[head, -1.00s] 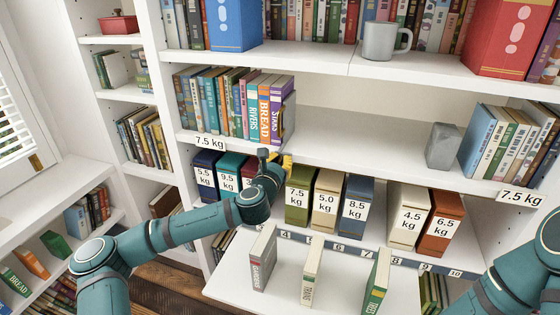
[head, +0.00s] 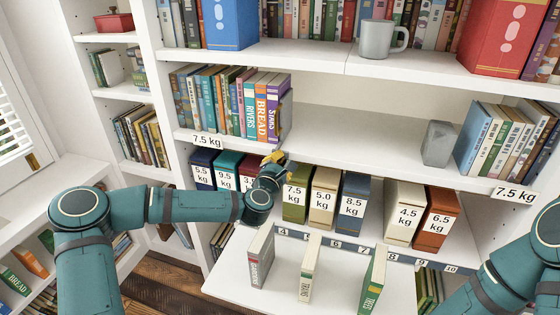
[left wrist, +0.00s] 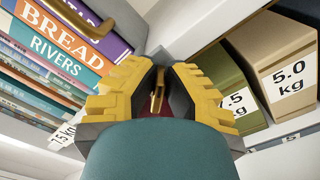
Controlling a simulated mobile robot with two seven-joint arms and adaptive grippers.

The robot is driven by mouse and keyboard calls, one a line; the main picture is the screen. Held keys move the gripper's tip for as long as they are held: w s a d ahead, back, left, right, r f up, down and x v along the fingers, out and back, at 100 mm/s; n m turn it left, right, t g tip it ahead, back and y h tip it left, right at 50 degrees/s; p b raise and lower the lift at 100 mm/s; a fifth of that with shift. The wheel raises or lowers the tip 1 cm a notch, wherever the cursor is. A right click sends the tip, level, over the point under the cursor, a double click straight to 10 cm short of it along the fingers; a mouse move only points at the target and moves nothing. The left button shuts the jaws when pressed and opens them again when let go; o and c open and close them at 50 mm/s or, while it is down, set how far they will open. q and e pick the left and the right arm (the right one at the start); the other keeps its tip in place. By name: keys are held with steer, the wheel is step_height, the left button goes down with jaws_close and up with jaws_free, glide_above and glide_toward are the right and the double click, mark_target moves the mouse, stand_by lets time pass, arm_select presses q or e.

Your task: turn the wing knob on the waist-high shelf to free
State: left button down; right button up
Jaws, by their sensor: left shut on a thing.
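My left gripper (head: 275,157) is at the front edge of the waist-high shelf (head: 380,160), just below the right end of the row of books. In the left wrist view its yellow-backed fingers (left wrist: 157,88) are closed in on a small brass-coloured piece, which looks like the wing knob (left wrist: 157,98). The fingers and the wrist hide most of the knob, so I cannot tell how its wings point. In the head view the gripper covers the knob. My right gripper is out of the picture; only its arm shows at the right edge.
Books (head: 232,103) stand above and left of my left gripper, against a grey bookend (head: 286,112). Weight-labelled boxes stand below, with an olive one (head: 296,202) close to the gripper. A lower board (head: 225,270) carries three upright books. A grey block (head: 438,144) stands at right.

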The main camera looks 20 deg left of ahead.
arm_select(q)
steer(key=m, duration=0.2)
steer(key=m+b, duration=0.1)
steer(key=m, duration=0.1)
steer(key=shift+d+f, duration=0.15)
steer(key=shift+f, duration=0.05)
steer(key=shift+f+m+b, duration=0.2)
steer(key=shift+m+b, duration=0.3)
steer(key=shift+m, duration=1.3)
steer(key=c, duration=1.1)
jaws_free()
steer(key=shift+o, duration=0.2)
steer(key=shift+f, duration=0.1)
steer(key=s, duration=1.2)
steer(key=shift+a, duration=0.2)
